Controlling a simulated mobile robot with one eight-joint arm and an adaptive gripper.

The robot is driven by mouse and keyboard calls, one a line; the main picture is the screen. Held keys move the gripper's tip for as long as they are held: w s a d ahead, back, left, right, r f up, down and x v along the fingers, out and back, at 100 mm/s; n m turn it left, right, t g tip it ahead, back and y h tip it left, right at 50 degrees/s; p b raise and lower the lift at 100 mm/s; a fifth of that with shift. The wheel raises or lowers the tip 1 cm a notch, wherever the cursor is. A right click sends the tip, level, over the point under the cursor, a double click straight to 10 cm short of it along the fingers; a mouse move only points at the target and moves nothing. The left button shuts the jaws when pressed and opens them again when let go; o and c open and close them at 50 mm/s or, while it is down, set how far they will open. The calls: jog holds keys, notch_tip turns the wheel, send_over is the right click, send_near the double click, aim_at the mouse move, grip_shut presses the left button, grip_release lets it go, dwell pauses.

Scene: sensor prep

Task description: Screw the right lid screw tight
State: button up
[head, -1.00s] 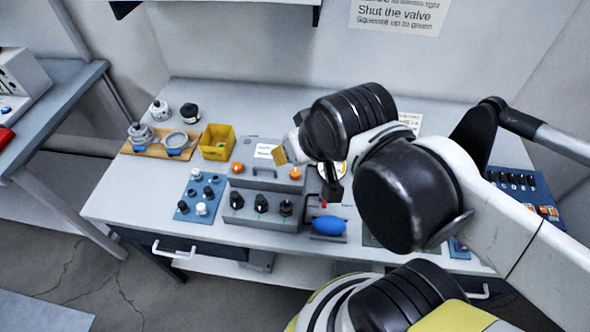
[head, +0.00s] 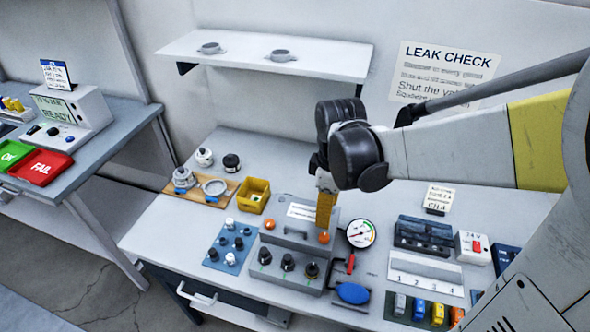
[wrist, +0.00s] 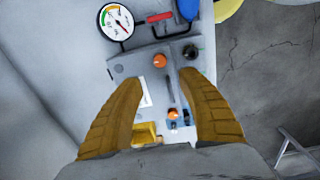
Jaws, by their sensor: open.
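The grey box (head: 290,276) stands on the bench with two orange lid screws on its top. The right lid screw (head: 324,238) is on the gauge side, and the left lid screw (head: 270,225) is at the other end. My gripper (head: 326,224) points down just above the right screw, its yellow fingers close over it. In the wrist view my gripper (wrist: 160,82) is open and empty, and the right screw (wrist: 159,61) lies just beyond the fingertip gap. The left screw (wrist: 173,114) shows between the fingers. Contact with the right screw cannot be told.
A pressure gauge (head: 361,233) and a blue bulb (head: 352,293) stand right of the box. Black knobs (head: 288,262) line its front. A blue tray (head: 229,246) of small parts and a yellow bin (head: 254,196) are to the left. A shelf (head: 265,52) hangs above.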

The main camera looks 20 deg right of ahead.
aim_at(324, 236)
jog(key=shift+n, duration=0.3)
notch_tip(324, 236, down, 11)
jog(key=b, duration=0.4)
jog(key=shift+d+f+b, duration=0.1)
jog(key=shift+f+b, duration=0.05)
jog(key=shift+b, duration=0.15)
grip_shut()
